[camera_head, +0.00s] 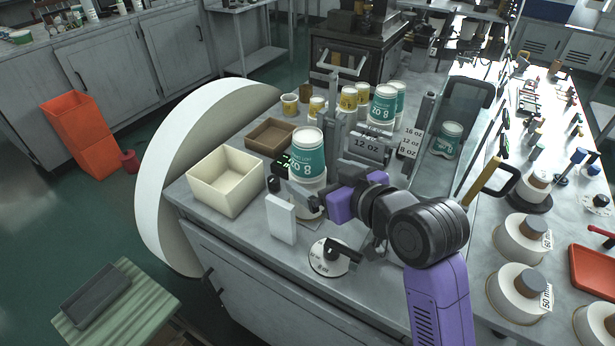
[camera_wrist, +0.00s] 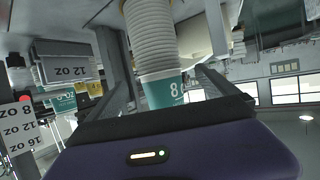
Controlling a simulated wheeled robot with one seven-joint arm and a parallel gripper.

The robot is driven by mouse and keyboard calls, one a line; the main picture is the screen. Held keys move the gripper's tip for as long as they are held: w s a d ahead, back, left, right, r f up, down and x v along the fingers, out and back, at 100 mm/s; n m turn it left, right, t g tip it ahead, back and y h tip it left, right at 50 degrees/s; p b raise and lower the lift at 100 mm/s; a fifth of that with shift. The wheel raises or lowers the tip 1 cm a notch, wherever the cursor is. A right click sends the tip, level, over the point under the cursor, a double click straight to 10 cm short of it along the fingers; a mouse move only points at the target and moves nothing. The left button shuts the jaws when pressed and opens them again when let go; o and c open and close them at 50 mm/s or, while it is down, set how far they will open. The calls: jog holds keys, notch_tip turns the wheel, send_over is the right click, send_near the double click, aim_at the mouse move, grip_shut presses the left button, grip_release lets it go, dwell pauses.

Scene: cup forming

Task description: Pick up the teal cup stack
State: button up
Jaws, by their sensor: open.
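The teal cup stack (camera_head: 307,158) stands upright on the machine at the middle of the bench, with a teal printed cup on top and pale cup parts below. In the wrist view, which looks upside down, the stack (camera_wrist: 162,93) shows as a teal cup marked 8 with a column of white rims. My gripper (camera_head: 305,192) reaches it from the right, low on the stack. In the wrist view its open fingers (camera_wrist: 165,80) stand on either side of the stack, with a visible gap at the right. Whether the left finger touches it I cannot tell.
A cream bin (camera_head: 226,194) and a brown tray (camera_head: 270,134) lie left of the stack. A white block (camera_head: 281,219) and a round dial (camera_head: 329,257) are in front. Other teal cups (camera_head: 383,106) and yellow cups stand behind. A metal post (camera_head: 333,105) rises close behind.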

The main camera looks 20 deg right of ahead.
jog(key=x, duration=0.5)
jog(key=shift+w+f+p, duration=0.1)
jog(key=shift+w+p, duration=0.2)
jog(key=c, duration=1.8)
